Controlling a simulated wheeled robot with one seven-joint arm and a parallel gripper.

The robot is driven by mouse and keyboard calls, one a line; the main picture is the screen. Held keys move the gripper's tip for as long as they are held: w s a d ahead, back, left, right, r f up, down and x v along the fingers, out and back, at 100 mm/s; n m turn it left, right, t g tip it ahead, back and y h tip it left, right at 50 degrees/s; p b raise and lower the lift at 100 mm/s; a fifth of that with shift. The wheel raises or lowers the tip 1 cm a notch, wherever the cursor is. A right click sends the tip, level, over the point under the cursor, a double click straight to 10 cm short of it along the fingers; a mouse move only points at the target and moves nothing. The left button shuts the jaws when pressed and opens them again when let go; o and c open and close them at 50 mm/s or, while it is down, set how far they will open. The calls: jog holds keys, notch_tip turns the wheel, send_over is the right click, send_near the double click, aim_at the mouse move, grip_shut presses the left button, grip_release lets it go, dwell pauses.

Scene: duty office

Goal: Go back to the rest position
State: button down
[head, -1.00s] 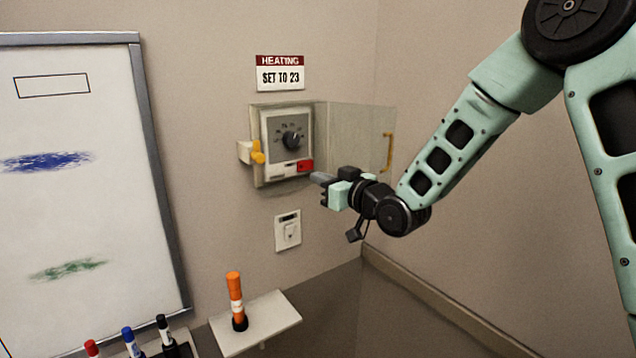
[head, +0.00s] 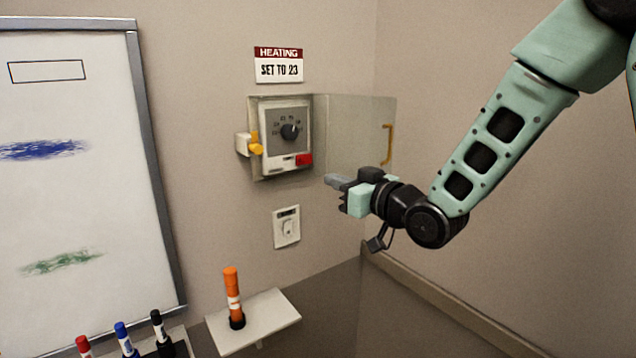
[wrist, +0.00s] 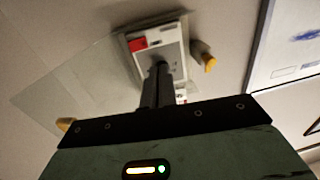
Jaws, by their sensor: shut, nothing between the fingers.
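My gripper (head: 334,181) is shut and empty. It hangs in the air in front of the open clear cover (head: 352,135), to the lower right of the heating control box (head: 287,138). The box has a dark dial (head: 290,132), a red button (head: 304,160) and a yellow latch (head: 255,144) on its left. In the wrist view my shut fingers (wrist: 158,85) point towards the box and hide part of its face. The red button (wrist: 138,43) shows beside them, and my gripper appears apart from the box.
A "SET TO 23" sign (head: 278,65) is above the box and a wall switch (head: 287,227) below it. An orange cylinder (head: 233,297) stands on a small shelf (head: 270,317). A whiteboard (head: 70,200) is at left, with several markers below. The open cover juts out near my gripper.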

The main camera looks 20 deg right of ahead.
jog(key=s+a+f+n+g+h+b, duration=0.1)
jog(key=s+a+f+g+h, duration=0.1)
jog(key=s+a+f+g, duration=0.35)
jog(key=s+a+f+g+h+b, duration=0.1)
jog(key=s+a+f+g, duration=0.2)
jog(key=s+f, duration=0.45)
jog(key=s+d+f+n+g+h+b, duration=0.1)
jog(key=s+f+g+h, duration=0.2)
jog(key=s+g, duration=0.5)
jog(key=s+h, duration=0.1)
jog(key=s, duration=1.2)
jog(key=shift+n+b, duration=0.4)
